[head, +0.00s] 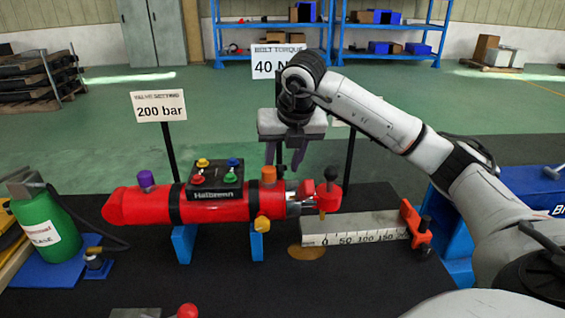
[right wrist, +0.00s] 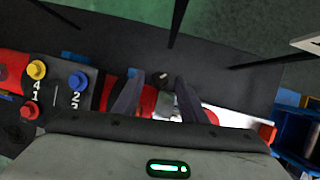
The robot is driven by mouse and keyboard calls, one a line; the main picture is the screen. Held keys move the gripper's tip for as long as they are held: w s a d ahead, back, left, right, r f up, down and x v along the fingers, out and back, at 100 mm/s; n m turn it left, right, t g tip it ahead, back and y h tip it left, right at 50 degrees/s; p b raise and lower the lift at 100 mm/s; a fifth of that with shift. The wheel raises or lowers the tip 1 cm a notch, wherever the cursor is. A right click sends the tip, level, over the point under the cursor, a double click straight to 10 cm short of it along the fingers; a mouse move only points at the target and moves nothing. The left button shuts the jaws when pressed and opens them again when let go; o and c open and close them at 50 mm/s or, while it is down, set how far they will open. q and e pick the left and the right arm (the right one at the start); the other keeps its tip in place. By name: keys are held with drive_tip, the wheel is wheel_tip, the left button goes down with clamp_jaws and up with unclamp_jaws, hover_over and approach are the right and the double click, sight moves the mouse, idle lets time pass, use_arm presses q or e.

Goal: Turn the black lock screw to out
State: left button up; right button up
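A red cylinder (head: 225,205) lies across blue supports, with a red end block (head: 328,194) at its right. A black knob (head: 331,173) stands upright on that block; it shows in the right wrist view (right wrist: 163,77) with a light mark on top. Another black knob (head: 423,223) sits on the orange-red stop at the ruler's right end. I cannot tell for sure which is the lock screw. My right gripper (head: 284,158) points down, open and empty. In the right wrist view its fingertips (right wrist: 160,80) appear either side of the first knob, with no visible contact. My left gripper is not in view.
A black box with coloured buttons (head: 215,182) sits on the cylinder, beside an orange knob (head: 268,175). A ruler block (head: 355,230) lies to the right. Sign posts stand behind: "200 bar" (head: 159,106) and "40 N" (head: 277,62). A green bottle (head: 45,225) stands left.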

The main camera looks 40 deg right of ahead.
drive_tip(key=shift+f, duration=0.1)
clamp_jaws()
drive_tip(key=b, duration=0.1)
drive_tip(key=f+n+y+b, duration=0.1)
drive_tip(key=b, duration=0.1)
drive_tip(key=shift+d+n+t, duration=0.3)
drive_tip(key=shift+t, duration=0.1)
drive_tip(key=shift+s+r+n+y+b, duration=0.15)
drive_tip(key=shift+n+y+b, duration=0.25)
drive_tip(key=shift+y, duration=0.2)
drive_tip(key=shift+r+n+t+y+b, duration=0.15)
drive_tip(key=shift+n+t+y+b, duration=0.15)
drive_tip(key=shift+n+y, duration=0.2)
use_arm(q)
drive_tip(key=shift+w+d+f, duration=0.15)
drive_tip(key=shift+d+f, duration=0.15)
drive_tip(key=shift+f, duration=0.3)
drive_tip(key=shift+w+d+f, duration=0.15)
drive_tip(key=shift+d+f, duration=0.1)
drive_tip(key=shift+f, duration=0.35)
use_arm(e)
drive_tip(key=shift+r, duration=0.15)
unclamp_jaws()
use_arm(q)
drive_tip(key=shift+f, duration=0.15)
